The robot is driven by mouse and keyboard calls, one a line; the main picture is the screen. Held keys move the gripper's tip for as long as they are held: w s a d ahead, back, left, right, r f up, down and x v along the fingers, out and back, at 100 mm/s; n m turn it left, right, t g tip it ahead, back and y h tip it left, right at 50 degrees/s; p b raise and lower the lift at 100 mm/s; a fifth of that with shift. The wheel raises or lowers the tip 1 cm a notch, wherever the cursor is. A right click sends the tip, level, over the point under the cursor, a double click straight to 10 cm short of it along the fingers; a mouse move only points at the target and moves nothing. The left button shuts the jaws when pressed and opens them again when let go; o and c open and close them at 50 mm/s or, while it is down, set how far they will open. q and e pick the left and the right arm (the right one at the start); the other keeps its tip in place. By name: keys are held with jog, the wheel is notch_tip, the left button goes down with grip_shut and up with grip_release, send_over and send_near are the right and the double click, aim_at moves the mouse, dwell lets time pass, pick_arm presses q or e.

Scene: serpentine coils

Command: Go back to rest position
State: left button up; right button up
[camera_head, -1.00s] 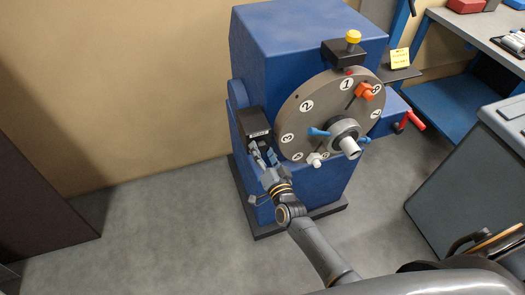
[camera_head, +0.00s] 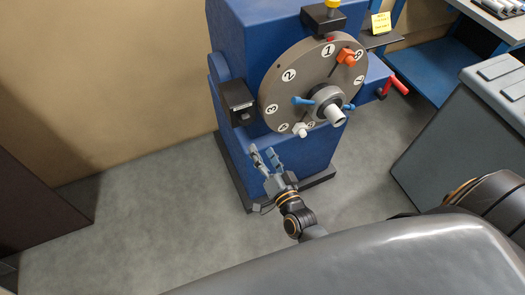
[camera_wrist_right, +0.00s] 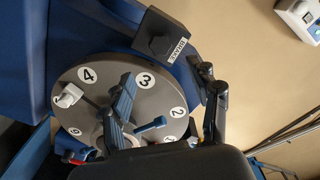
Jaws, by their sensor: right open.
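My right gripper (camera_head: 263,155) is open, with nothing between its fingers. In the head view it is in front of the blue machine (camera_head: 232,30), below and apart from the black box (camera_head: 238,101) on the machine's left side. In the right wrist view the open fingers (camera_wrist_right: 168,80) show in front of the numbered grey disc (camera_wrist_right: 85,75), and the black box (camera_wrist_right: 160,35) with a white label lies beyond them. My left gripper is in neither view.
The grey disc (camera_head: 312,70) carries an orange clamp (camera_head: 346,56), blue handles and a white knob (camera_head: 299,130). A red crank (camera_head: 398,85) sticks out on the right. A grey cabinet (camera_head: 450,150) stands farther right. The floor (camera_head: 140,200) left of the machine is clear.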

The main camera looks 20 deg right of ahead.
jog(key=s+f+n+g+y, duration=0.1)
jog(key=s+f+n+g, duration=0.35)
jog(key=f, duration=0.95)
jog(key=s+f+n+g, duration=0.2)
jog(key=s+f+g, duration=0.3)
jog(key=s+f, duration=0.7)
jog(key=s+d+f+n+g, duration=0.2)
jog(key=s+f, duration=0.5)
jog(key=s, duration=0.4)
jog(key=s+d+f+n+g+h, duration=0.1)
jog(key=s+d+f+n+g, duration=0.1)
jog(key=s+d+f+g, duration=0.2)
jog(key=s+f+g, duration=0.1)
jog(key=s+f, duration=0.2)
jog(key=s, duration=0.4)
jog(key=shift+f+h, duration=0.3)
jog(key=shift+f, duration=0.1)
jog(key=shift+g, duration=0.25)
